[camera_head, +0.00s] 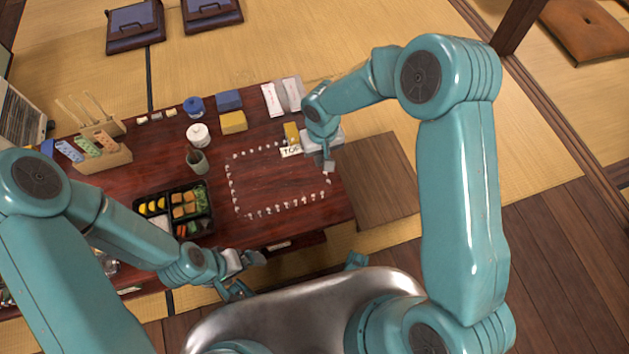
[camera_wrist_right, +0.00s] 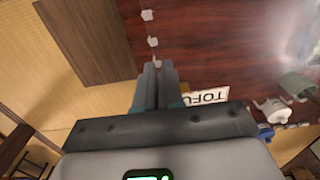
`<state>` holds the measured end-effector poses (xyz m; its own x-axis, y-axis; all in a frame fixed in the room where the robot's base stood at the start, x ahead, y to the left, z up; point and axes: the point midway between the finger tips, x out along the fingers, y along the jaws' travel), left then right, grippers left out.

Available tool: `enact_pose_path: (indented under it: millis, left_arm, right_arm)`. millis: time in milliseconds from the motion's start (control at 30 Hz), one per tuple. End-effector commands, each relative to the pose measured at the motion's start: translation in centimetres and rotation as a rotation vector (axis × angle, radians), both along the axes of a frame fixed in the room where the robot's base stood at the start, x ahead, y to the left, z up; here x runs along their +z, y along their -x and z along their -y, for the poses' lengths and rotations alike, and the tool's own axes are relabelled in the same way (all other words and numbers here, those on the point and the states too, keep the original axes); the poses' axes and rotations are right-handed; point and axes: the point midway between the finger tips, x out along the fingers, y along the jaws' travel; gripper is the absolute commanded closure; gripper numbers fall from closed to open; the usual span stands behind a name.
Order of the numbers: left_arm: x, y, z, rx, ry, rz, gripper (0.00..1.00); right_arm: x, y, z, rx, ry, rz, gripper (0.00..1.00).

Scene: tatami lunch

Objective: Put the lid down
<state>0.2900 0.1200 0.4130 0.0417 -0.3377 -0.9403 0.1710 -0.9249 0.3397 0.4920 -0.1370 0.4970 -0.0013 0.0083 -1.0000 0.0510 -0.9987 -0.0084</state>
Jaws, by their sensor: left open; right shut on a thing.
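My right gripper (camera_head: 328,164) is above the right end of the dark red table. In the right wrist view its two fingers (camera_wrist_right: 157,70) are nearly together, and what they hold cannot be made out. No lid can be picked out with certainty. The black bento box (camera_head: 161,201) is at the table's near side, with its food uncovered. My left gripper (camera_head: 238,290) is open and empty in front of the table's near edge, right of the bento box.
Small white pieces (camera_head: 237,211) outline a rectangle on the table, with bare wood inside. A TOFU sign (camera_head: 290,151) stands by its far right corner. A white pot (camera_head: 198,133), a greenish cup (camera_head: 197,160) and a wooden rack (camera_head: 105,161) stand farther left.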

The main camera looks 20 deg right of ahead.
Motion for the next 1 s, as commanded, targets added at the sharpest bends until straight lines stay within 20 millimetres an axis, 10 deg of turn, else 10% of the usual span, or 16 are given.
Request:
enact_pose_path:
  millis: [233,700,1000]
  left_arm:
    - [-2.2,0.0,0.0,0.000,0.000,0.000,0.00]
    - [-3.9,-0.2,-0.1,0.005,-0.001,0.003,0.00]
    - [-3.9,-0.2,-0.2,0.008,-0.002,0.003,0.00]
  right_arm:
    - [-6.8,0.0,0.0,0.000,-0.001,-0.001,1.00]
    - [-12.3,0.0,0.5,-0.003,0.000,-0.001,1.00]
    - [-12.4,0.0,0.5,-0.003,0.000,0.001,1.00]
